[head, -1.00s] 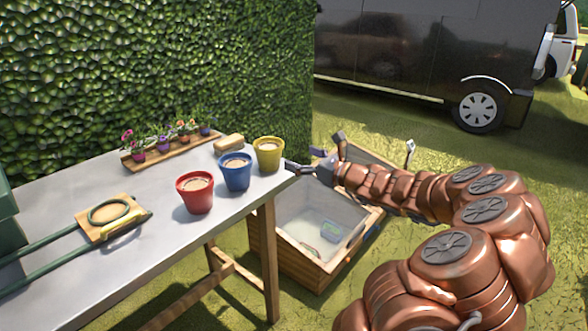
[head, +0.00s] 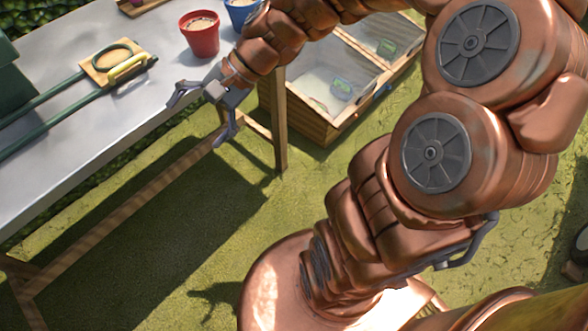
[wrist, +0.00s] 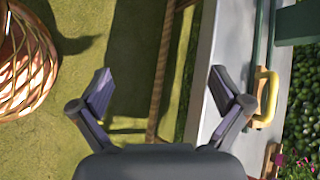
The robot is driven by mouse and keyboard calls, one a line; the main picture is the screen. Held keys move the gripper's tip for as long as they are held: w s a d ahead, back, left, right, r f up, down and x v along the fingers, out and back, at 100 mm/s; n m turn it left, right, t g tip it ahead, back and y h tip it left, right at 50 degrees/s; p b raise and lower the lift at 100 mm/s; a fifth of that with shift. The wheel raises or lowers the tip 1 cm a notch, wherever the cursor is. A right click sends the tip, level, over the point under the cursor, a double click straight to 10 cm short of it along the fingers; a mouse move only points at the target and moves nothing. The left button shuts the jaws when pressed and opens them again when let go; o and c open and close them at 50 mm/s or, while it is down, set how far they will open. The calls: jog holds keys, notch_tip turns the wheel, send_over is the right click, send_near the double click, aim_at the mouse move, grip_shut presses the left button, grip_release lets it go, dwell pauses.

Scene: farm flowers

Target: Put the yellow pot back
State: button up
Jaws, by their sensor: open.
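The yellow pot is in none of the current views. The red pot (head: 200,36) stands upright on the table (head: 150,95) near its right edge, at the top of the head view. The blue pot (head: 241,12) stands behind it, cut off by the frame and partly hidden by my arm. My gripper (head: 204,112) is open and empty at the table's front edge, one finger over the tabletop and the other outside the edge. In the wrist view its fingers (wrist: 159,92) are spread, with grass and the table edge between and beyond them.
A wooden board with a yellow handle (head: 128,68) and green rails lies on the tabletop. A wooden crate with clear lids (head: 325,90) stands on the grass right of the table. The table's wooden legs and brace are below my gripper. Flowers (wrist: 292,165) show in the wrist view.

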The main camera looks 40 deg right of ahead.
jog(key=s+f+n+g+h, duration=0.3)
jog(key=s+f+n+h, duration=0.15)
jog(key=s, duration=0.45)
jog(key=s+d+f+n+g+h, duration=0.1)
jog(key=s+d+n+h, duration=0.4)
jog(key=s+d, duration=0.3)
jog(key=shift+s+d+f+n+g, duration=0.25)
jog(key=shift+s+n+g, duration=0.1)
jog(key=shift+s, duration=0.7)
notch_tip(320, 180, up, 24)
jog(key=s+p, duration=0.1)
jog(key=p, duration=2.1)
jog(key=shift+s+p, duration=0.25)
jog(key=shift+p, duration=0.05)
jog(key=shift+a, duration=0.1)
